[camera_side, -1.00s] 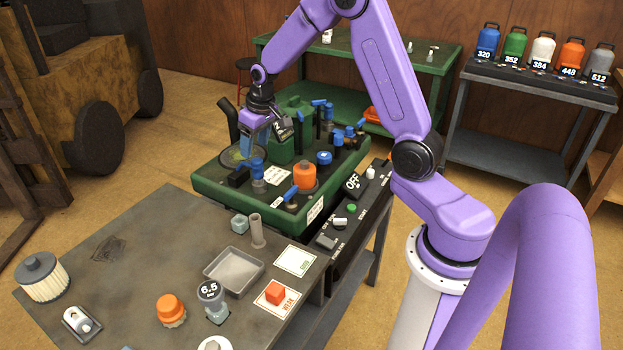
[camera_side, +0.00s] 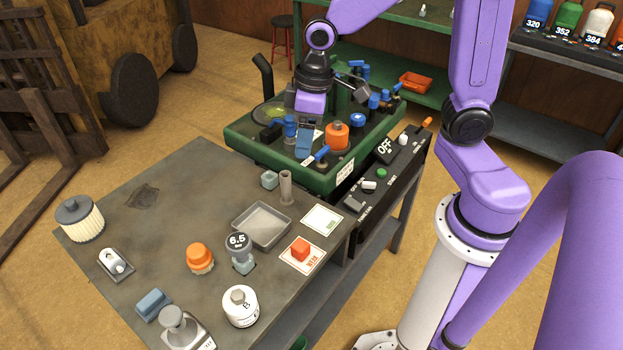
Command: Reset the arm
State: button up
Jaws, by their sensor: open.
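My gripper (camera_side: 304,140) hangs from my purple arm over the green machine bed (camera_side: 245,143). I see nothing held in the jaws. The picture does not show clearly how far the fingers are above the bed. The hand hides part of the machine behind it.
The grey bench (camera_side: 165,205) in front holds a shallow tray (camera_side: 262,225), a gauge marked 6.5 (camera_side: 239,252), an orange cap (camera_side: 200,258) and a white filter (camera_side: 80,220). A control panel (camera_side: 384,172) reading OFF stands right of the machine.

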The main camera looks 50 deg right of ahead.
jog(key=s+r+n+g, duration=0.1)
jog(key=s+n, duration=0.5)
jog(key=s, duration=1.2)
jog(key=shift+s+d+h, duration=0.25)
jog(key=shift+d+h, duration=0.05)
jog(key=shift+d, duration=0.05)
jog(key=shift+r, duration=0.1)
